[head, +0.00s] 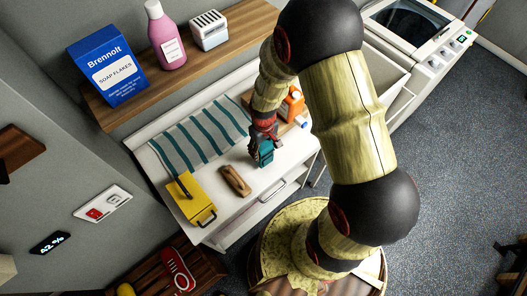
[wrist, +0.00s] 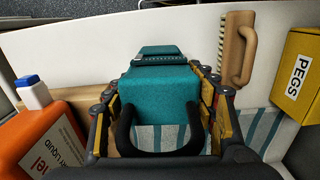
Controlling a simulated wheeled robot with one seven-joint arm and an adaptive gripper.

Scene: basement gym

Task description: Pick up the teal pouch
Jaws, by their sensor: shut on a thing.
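The teal pouch (wrist: 158,88) fills the space between the fingers of my gripper (wrist: 165,120) in the wrist view. The fingers are shut on its two sides. In the head view the pouch (head: 265,152) shows below my gripper (head: 262,132), over the white counter. Part of the pouch is hidden by the fingers. I cannot tell whether it touches the counter.
A wooden brush (head: 236,180), a yellow pegs box (head: 190,199) and a striped towel (head: 200,137) lie on the white counter (head: 262,186). An orange bottle (head: 293,104) stands close to my gripper. A shelf (head: 120,108) holds soap flakes (head: 108,66) above.

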